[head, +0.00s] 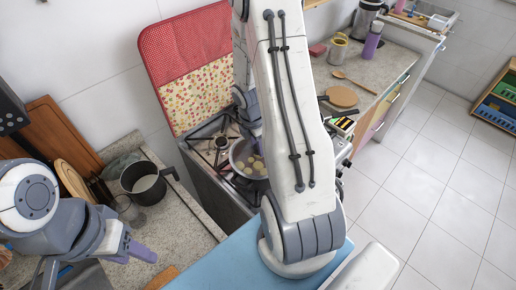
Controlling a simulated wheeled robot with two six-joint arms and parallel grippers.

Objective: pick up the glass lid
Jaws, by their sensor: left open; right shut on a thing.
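A grey pan (240,153) holding several round yellowish pieces stands on the stove. I cannot clearly make out the glass lid; a clear lid over the pan cannot be told from the pan itself. My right arm crosses the middle of the view and hides part of the pan. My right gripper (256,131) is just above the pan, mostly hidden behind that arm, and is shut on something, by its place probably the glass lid. My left gripper (138,252) has purple fingertips, is open and empty, and hangs over the counter at lower left.
A dark pot (148,184) stands on the left counter (178,230), near wooden boards (62,130). A red patterned panel (185,62) stands behind the stove (206,165). The right counter holds a round wooden board (341,96), a spoon (354,82) and a purple bottle (373,42).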

